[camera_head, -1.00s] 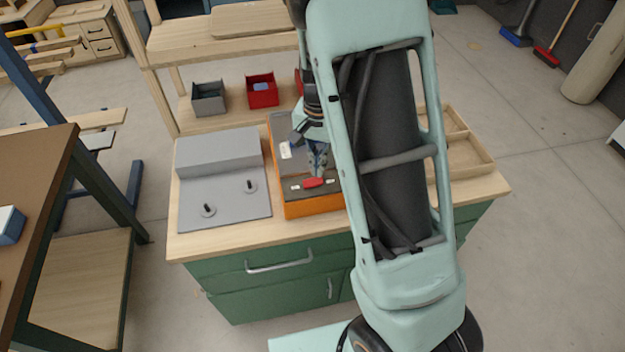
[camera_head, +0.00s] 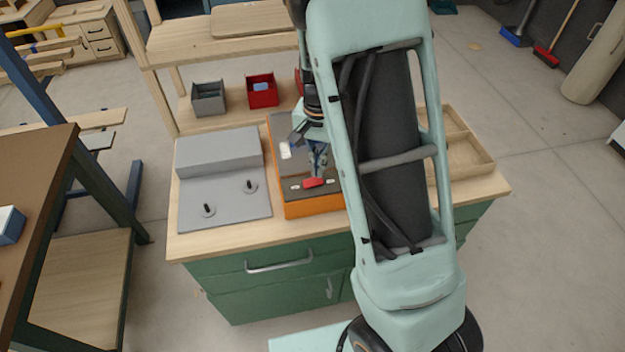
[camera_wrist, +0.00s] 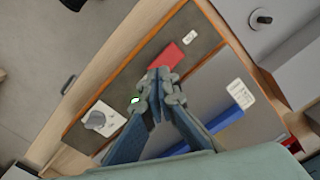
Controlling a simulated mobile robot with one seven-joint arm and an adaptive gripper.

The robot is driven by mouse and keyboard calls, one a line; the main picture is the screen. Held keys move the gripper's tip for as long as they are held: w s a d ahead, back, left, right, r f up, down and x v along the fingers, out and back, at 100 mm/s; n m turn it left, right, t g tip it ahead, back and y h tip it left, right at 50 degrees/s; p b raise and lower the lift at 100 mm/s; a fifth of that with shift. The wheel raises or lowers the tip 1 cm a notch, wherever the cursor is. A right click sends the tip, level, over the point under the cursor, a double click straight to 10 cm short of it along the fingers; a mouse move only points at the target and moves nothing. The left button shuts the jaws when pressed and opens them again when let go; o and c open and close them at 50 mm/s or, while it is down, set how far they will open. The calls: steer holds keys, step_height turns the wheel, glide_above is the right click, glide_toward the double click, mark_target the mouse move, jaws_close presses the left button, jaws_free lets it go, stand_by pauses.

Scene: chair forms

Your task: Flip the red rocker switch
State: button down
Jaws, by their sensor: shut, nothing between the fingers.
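The red rocker switch (camera_head: 313,183) sits on the dark top of an orange-sided box (camera_head: 312,208), with small white labels near it. It also shows in the wrist view (camera_wrist: 167,58), just beyond my fingertips. My gripper (camera_head: 318,174) is shut and empty, with its tips right above or at the switch. In the wrist view my closed fingers (camera_wrist: 158,76) overlap the near end of the red switch. I cannot tell whether they touch it. The switch's tilt is too small to read.
A grey panel with two black knobs (camera_head: 222,185) stands left of the orange box. A grey bin (camera_head: 208,99) and a red bin (camera_head: 262,91) stand behind. A wooden tray (camera_head: 462,150) lies to the right. In the wrist view, a round grey knob (camera_wrist: 97,120) is on the box.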

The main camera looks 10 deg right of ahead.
mark_target(318, 180)
steer(key=shift+f+b, duration=1.1)
steer(key=shift+f, duration=0.4)
stand_by(0.5)
steer(key=shift+r, duration=0.1)
steer(key=shift+r+p, duration=2.85)
steer(key=shift+r, duration=0.65)
steer(key=shift+w, duration=0.1)
